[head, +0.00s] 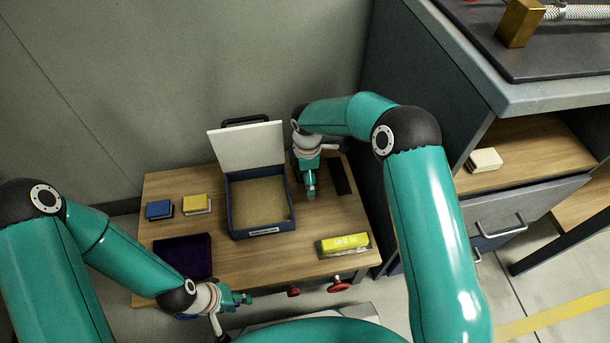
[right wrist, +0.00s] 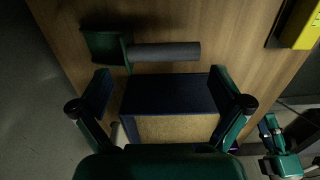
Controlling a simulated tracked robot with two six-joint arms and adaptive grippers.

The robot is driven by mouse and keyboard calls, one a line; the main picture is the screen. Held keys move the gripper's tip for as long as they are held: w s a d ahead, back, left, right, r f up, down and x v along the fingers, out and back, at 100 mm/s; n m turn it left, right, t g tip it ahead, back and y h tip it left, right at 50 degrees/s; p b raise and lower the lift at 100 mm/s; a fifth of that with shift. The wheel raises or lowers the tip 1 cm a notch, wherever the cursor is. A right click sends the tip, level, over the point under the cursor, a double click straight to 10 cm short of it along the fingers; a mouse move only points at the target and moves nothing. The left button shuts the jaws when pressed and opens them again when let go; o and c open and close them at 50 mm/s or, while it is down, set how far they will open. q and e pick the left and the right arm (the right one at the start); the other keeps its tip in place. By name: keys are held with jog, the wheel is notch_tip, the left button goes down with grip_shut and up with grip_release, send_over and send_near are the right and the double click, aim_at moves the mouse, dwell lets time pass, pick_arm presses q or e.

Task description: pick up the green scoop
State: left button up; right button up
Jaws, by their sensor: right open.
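The green scoop (right wrist: 103,45) lies on the wooden table in the right wrist view, its grey handle (right wrist: 165,52) pointing right. In the head view a dark bar (head: 340,176) right of my right gripper appears to be that handle; the scoop's green part is hidden by my arm. My right gripper (head: 310,190) is open and empty, pointing down between the open box and the scoop. In the right wrist view its fingers (right wrist: 168,88) are spread over the box's edge, with the scoop beyond them. My left gripper (head: 242,298) is near the table's front edge, away from the scoop; its jaws are unclear.
A dark blue box (head: 232,208) with its white lid raised stands mid-table. A blue block (head: 159,209), a yellow block (head: 196,204) and a dark purple tray (head: 183,257) are left. A yellow box (head: 343,245) lies front right. A grey bench (head: 480,95) borders the right.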

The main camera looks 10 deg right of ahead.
jog(key=f, duration=0.1)
jog(key=f+b, duration=0.1)
jog(key=f, duration=0.2)
jog(key=shift+s+d+f+b, duration=0.1)
jog(key=shift+d+f+b, duration=0.2)
jog(key=shift+b, duration=0.1)
jog(key=shift+r, duration=0.1)
jog(key=c, duration=1.2)
